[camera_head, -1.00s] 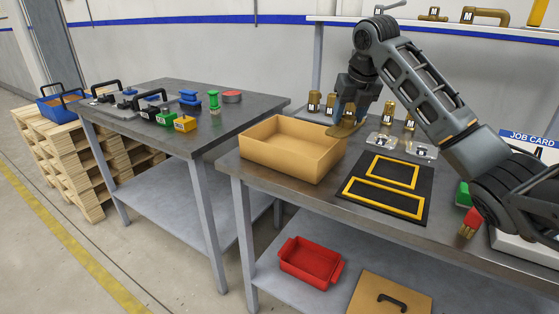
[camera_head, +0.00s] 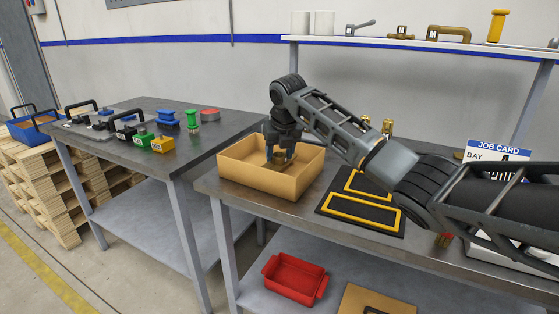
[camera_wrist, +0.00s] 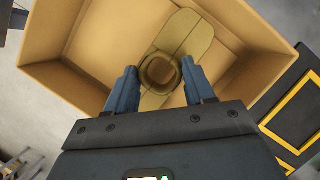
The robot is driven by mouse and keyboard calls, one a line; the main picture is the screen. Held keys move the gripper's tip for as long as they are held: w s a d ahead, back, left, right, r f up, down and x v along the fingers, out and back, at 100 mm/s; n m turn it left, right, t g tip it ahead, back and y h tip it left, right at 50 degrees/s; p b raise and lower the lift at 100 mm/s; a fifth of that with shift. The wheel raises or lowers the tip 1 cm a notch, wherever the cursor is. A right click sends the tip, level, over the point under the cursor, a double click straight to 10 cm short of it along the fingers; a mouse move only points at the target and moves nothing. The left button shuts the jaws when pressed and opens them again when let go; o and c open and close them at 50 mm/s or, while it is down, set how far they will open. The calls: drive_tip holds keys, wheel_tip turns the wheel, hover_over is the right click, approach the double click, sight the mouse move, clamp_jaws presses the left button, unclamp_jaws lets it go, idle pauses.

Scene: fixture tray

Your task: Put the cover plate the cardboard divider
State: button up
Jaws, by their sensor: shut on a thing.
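My gripper (camera_head: 279,155) is shut on the cover plate (camera_head: 281,162), a brass-coloured piece. In the wrist view the cover plate (camera_wrist: 187,30) is a long flat plate with rounded ends and a hollow raised boss in the middle. The blue-grey fingertips (camera_wrist: 160,80) grip that boss. The plate is over the open cardboard box (camera_head: 262,182), within its walls as seen from above. The box's inner floor also shows in the wrist view (camera_wrist: 108,30). Whether the plate touches the box floor cannot be told. No separate divider shows inside the box.
A black mat with yellow outlines (camera_head: 362,215) lies right of the box. Brass fittings (camera_head: 387,126) stand behind, partly hidden by my arm. A job card (camera_head: 497,150) is at the right. A red bin (camera_head: 294,278) sits on the lower shelf. Another table (camera_head: 110,160) holds several coloured parts.

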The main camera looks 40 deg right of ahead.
sight(280, 161)
drive_tip(key=shift+f, duration=1.4)
drive_tip(key=o, duration=1.4)
drive_tip(key=shift+f, duration=0.15)
drive_tip(key=v, duration=1.2)
